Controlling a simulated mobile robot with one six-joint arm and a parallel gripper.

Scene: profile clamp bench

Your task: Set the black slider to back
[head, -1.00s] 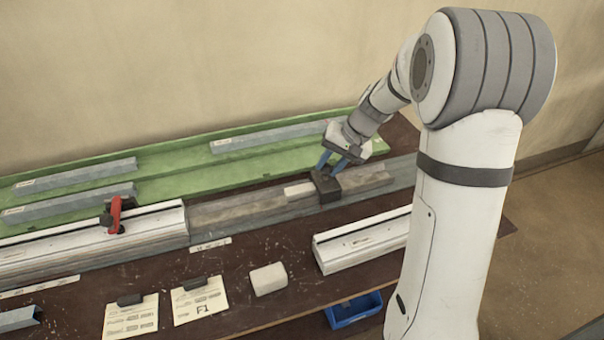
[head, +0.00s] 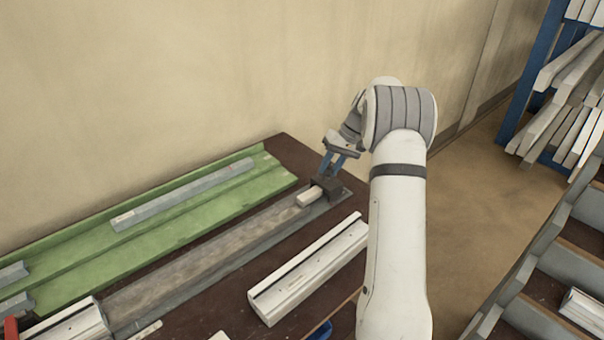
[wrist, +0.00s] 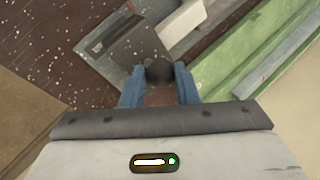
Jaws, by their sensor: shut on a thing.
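The black slider (head: 328,187) sits at the far right end of the long grey rail (head: 190,267), with a pale block (head: 310,197) beside it on its left. My gripper (head: 332,170) is above the slider, its blue fingers reaching down to it. In the wrist view the slider's dark body (wrist: 128,47) and a round dark knob show. My gripper (wrist: 160,78) is shut on that knob, a finger on each side. The fingertips' exact contact is partly hidden.
A green tray (head: 85,260) with grey bars runs behind the rail. A white profile (head: 305,268) lies in front of it on the dark bench. A red handle (head: 10,328) shows at the left edge. Shelving with white profiles (head: 575,110) stands at the right.

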